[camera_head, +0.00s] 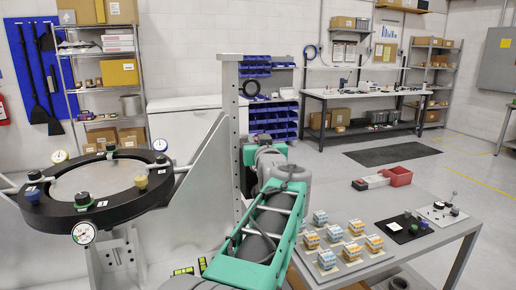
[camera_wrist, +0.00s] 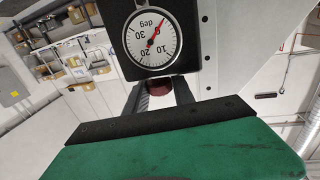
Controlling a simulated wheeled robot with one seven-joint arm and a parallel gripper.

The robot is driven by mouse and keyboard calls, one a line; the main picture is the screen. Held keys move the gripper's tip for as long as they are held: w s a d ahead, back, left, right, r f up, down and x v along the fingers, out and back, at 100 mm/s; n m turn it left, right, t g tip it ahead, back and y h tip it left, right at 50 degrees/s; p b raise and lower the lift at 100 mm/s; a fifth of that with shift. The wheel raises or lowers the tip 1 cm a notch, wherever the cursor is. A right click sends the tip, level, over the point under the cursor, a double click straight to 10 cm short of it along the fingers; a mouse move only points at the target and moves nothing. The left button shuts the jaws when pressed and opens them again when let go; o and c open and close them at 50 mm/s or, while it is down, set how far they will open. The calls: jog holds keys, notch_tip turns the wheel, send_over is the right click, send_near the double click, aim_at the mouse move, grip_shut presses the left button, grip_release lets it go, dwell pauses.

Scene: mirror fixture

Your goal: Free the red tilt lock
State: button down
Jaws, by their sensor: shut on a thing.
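In the wrist view, a dark red round part (camera_wrist: 160,85), which looks like the red tilt lock, sits just below a dial marked "deg" (camera_wrist: 150,38). My gripper (camera_wrist: 160,93) has its two dark fingers on either side of this part and is shut on it. Only a little of the red part shows between the fingers. The dial has a white face in a black housing, and its red needle points to the upper right. In the head view, the red lock and my gripper's fingertips are hidden behind my green and grey arm.
In the head view, a black ring (camera_head: 60,216) with knobs and gauges stands at the left. A grey upright post (camera_head: 230,110) stands close to my arm.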

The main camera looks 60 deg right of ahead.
jog(key=shift+n+t+y, duration=0.4)
jog(key=shift+t, duration=0.1)
jog(key=c, duration=1.1)
grip_release()
jog(key=shift+o, duration=0.2)
jog(key=shift+s, duration=0.1)
jog(key=b+v, duration=0.2)
jog(key=v, duration=0.5)
jog(key=shift+a, duration=0.3)
jog(key=shift+s, duration=0.2)
